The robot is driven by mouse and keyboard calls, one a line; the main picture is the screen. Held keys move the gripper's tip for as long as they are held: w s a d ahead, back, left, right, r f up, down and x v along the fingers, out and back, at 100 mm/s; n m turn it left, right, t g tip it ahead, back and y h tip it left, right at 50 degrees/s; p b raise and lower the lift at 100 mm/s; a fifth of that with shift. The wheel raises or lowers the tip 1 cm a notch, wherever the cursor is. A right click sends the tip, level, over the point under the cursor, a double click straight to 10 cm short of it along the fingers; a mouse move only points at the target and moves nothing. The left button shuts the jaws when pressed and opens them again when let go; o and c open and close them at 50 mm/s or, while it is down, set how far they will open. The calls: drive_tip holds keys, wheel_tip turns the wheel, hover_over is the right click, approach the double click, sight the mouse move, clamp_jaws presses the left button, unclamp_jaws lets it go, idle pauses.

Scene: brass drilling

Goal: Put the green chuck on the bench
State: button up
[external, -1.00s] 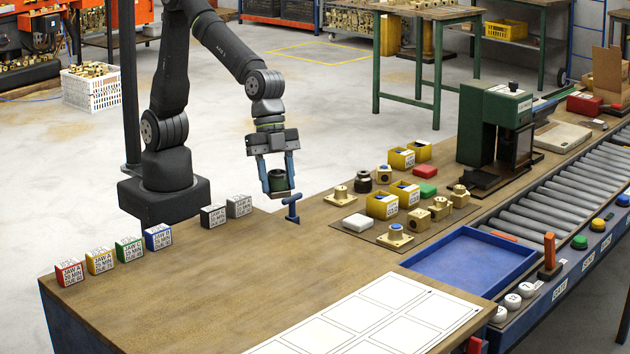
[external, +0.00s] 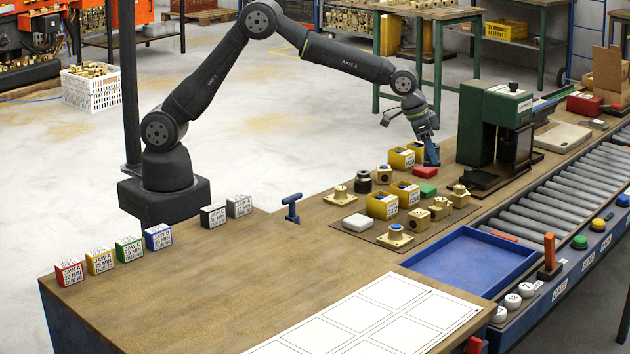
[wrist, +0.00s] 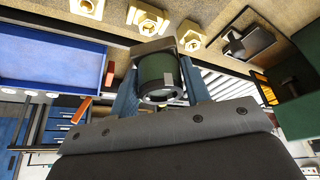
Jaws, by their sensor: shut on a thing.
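The green chuck (wrist: 158,78) is a dark green cylinder with a grey block at its end. It sits between the blue fingers of my gripper (wrist: 160,90) in the wrist view, which are shut on it. In the external view my gripper (external: 432,160) is above the far side of the parts mat, just left of the green press. The chuck cannot be made out clearly there. The wooden bench (external: 200,285) has a wide bare area at the front left, far from my gripper.
The green press (external: 490,125) stands close on the right. A blue tray (external: 460,262), blue T-shaped stand (external: 291,207) and labelled blocks (external: 158,237) are also on the bench.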

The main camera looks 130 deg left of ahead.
drive_tip(key=s+a+f+n, duration=0.2)
drive_tip(key=s+a, duration=0.3)
drive_tip(key=a, duration=0.5)
drive_tip(key=s+a+f+n+g+y, duration=0.1)
drive_tip(key=s+a+f, duration=0.4)
drive_tip(key=a, duration=0.5)
drive_tip(key=s+a+f+n, duration=0.2)
drive_tip(key=s+a, duration=0.4)
drive_tip(key=a, duration=0.5)
drive_tip(key=shift+s+f+n+g, duration=0.2)
drive_tip(key=shift+f+n+g, duration=0.1)
drive_tip(key=shift+f, duration=0.4)
drive_tip(key=shift+a+f, duration=0.1)
drive_tip(key=shift+f, duration=1.95)
drive_tip(key=shift+f, duration=0.1)
drive_tip(key=o, duration=1.4)
drive_tip(key=shift+s+f, duration=0.1)
drive_tip(key=v, duration=1.2)
drive_tip(key=shift+d, duration=0.2)
